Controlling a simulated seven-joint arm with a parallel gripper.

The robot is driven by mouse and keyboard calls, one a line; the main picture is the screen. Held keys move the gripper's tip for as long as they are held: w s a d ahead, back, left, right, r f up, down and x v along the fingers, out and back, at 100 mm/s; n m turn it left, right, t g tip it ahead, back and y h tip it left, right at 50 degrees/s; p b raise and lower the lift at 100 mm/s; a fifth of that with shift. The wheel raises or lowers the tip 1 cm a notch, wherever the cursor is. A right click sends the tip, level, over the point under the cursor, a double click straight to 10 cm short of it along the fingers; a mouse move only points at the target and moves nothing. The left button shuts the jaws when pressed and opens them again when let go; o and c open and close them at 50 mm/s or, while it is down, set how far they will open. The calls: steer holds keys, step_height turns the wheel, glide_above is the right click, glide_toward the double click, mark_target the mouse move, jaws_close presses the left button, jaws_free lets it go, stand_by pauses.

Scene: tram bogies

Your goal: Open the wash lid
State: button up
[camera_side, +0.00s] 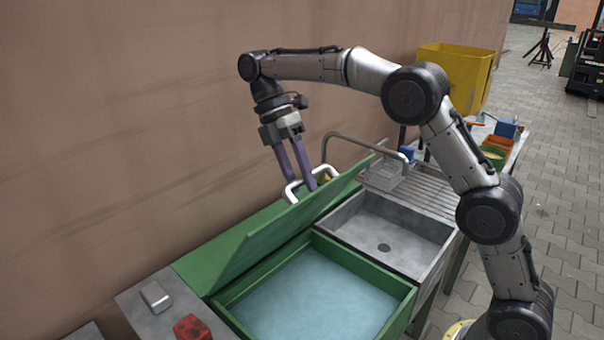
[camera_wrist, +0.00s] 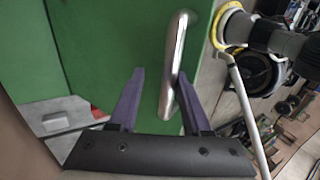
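The green wash lid (camera_side: 285,232) stands raised at a steep tilt above the green wash basin (camera_side: 228,298), which holds pale blue water (camera_side: 315,297). A pale metal bar handle (camera_side: 318,178) is fixed to the lid's outer face. My gripper (camera_side: 297,186) reaches down behind the lid, its purple fingers at the handle. In the wrist view, the fingers (camera_wrist: 160,88) are spread apart, and the handle (camera_wrist: 176,62) passes between them, nearer the right finger. It does not look clamped. Whether the right finger touches it is unclear. The lid (camera_wrist: 110,50) fills much of that view.
A grey steel sink (camera_side: 385,230) with a curved tap (camera_side: 350,137) stands right of the basin. A red block (camera_side: 192,327) and a grey block (camera_side: 156,296) lie on the bench at left. The brown wall (camera_side: 110,140) is close behind. A yellow bin (camera_side: 455,75) stands farther back.

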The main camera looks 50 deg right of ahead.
steer(key=shift+r, duration=0.2)
stand_by(0.3)
steer(key=shift+s, duration=0.15)
steer(key=shift+s+f, duration=0.1)
steer(key=shift+s, duration=0.1)
steer(key=shift+s+f+t, duration=0.45)
steer(key=shift+s+f, duration=2.75)
steer(key=shift+f, duration=0.75)
steer(key=shift+s+f+t, duration=0.5)
steer(key=shift+s+f, duration=2.75)
steer(key=shift+f, duration=0.65)
steer(key=shift+s+f+t, duration=0.45)
steer(key=shift+s+f, duration=2.75)
steer(key=shift+f, duration=0.75)
steer(key=shift+r, duration=0.1)
